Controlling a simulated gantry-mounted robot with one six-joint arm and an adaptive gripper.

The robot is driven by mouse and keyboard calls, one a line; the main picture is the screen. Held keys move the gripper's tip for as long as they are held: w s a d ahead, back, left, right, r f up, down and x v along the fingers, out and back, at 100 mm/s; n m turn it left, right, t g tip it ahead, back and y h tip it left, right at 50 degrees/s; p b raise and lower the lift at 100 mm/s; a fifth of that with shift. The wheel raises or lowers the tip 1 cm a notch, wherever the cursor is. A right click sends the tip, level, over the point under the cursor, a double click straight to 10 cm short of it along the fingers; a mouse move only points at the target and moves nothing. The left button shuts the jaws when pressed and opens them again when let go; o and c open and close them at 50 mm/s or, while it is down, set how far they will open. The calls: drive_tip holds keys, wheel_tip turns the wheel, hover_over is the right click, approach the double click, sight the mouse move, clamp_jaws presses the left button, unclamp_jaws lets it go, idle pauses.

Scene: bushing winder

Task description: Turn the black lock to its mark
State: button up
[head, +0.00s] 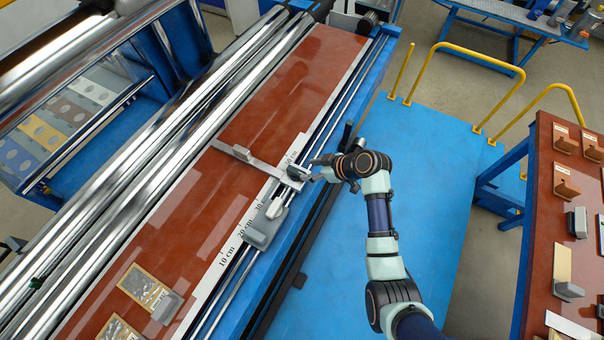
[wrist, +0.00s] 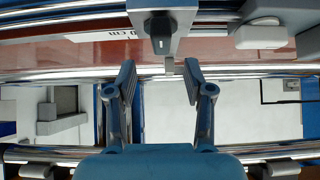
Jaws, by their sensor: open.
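The black lock (wrist: 160,34) sits on a pale grey carriage block (wrist: 183,15) near the top middle of the wrist view. A small grey tab (wrist: 169,64) hangs below the block's edge. I cannot make out the lock's mark. My gripper (wrist: 160,66) is open, its two fingers apart and empty, just short of the lock and on either side of its line. In the head view my gripper (head: 315,168) is beside the carriage (head: 292,176) on the rail; the lock is too small there to tell.
A grey bar (head: 246,157) extends from the carriage over the red-brown table (head: 290,85). A second grey block (head: 266,226) sits lower on the rails beside the centimetre scale (head: 231,243). Chrome rollers (head: 165,150) run along the left. The blue platform (head: 430,190) is mostly clear.

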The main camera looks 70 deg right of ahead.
sight(297, 171)
drive_tip(key=x, duration=0.8)
drive_tip(key=shift+a+r, duration=0.1)
clamp_jaws()
